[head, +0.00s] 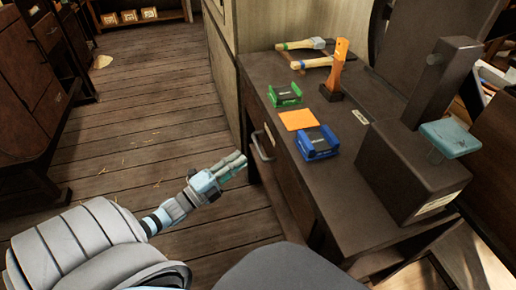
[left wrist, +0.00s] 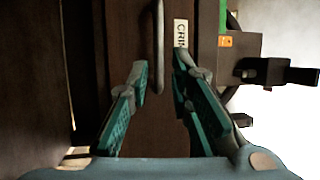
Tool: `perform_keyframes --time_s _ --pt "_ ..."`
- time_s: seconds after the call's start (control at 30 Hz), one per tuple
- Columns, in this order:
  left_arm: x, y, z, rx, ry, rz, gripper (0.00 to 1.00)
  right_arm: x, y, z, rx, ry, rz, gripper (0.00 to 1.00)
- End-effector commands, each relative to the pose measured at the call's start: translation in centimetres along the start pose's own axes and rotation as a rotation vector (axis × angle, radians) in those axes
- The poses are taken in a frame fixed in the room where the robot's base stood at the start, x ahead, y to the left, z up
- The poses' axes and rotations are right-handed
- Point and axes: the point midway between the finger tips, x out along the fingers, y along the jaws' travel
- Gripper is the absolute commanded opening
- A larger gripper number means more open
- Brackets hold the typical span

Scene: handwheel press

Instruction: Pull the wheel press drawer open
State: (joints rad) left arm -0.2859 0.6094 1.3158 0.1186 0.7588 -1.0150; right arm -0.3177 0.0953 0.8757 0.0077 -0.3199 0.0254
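The drawer (head: 286,187) is the dark wooden front below the top of the workbench in the head view, and it looks closed. Its grey bar handle (head: 262,147) is on the drawer's left part. The handle also shows in the left wrist view (left wrist: 158,45), ahead of the fingers and roughly in line with the gap between them. My left gripper (head: 232,168) is just left of the handle and apart from it. Its teal-padded fingers are open and empty in the left wrist view (left wrist: 161,76). My right gripper is not in view.
On the bench (head: 262,72) stand a dark press (head: 405,165), a blue holder (head: 317,143), a green holder (head: 285,95), an orange pad (head: 299,120), an orange upright tool (head: 337,72) and hammer-like tools (head: 305,44).

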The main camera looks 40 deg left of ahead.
Motion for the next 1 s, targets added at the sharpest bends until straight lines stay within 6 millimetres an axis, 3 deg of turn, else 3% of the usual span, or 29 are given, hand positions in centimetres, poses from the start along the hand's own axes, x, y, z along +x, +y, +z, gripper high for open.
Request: perform_keyframes --time_s 0.2,0.4,0.73,0.87,1.0 --pt "5.5 0.4 0.1 -0.002 -0.002 -0.003 0.20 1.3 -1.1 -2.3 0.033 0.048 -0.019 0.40" --pt "7.9 0.3 0.1 -0.002 -0.003 0.001 0.20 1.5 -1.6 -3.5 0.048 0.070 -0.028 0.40" --pt "8.4 0.2 0.1 -0.003 -0.004 0.003 0.20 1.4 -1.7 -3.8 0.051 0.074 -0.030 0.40" --pt "8.3 0.2 0.1 -0.003 -0.004 0.003 0.00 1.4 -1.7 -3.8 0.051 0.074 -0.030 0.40" --pt "8.3 0.2 0.1 -0.003 -0.004 0.003 0.00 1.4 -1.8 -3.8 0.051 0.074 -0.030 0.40"
